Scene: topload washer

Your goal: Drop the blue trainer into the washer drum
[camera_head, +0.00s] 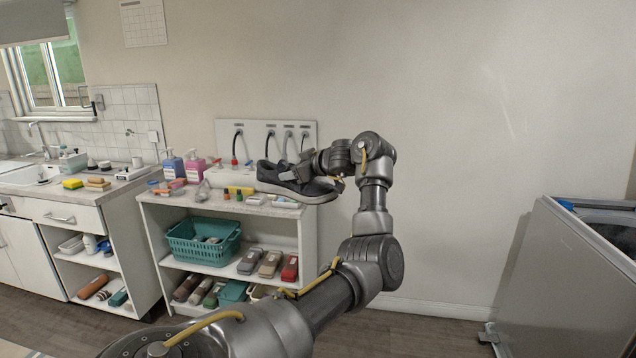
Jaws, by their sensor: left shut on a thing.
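A dark blue-grey trainer (290,182) with a light sole is held above the right end of the shelf unit's top. My left gripper (318,173) is shut on the trainer at its upper side, and the fingertips are partly hidden by the shoe and the wrist. The washer (565,270) stands at the right edge of the view, with its top opening (612,222) only partly visible. The inside of the drum is hidden. My right gripper is not in view.
A sink counter (100,188) stands at the left. Open floor (430,328) and bare wall lie between shelf and washer.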

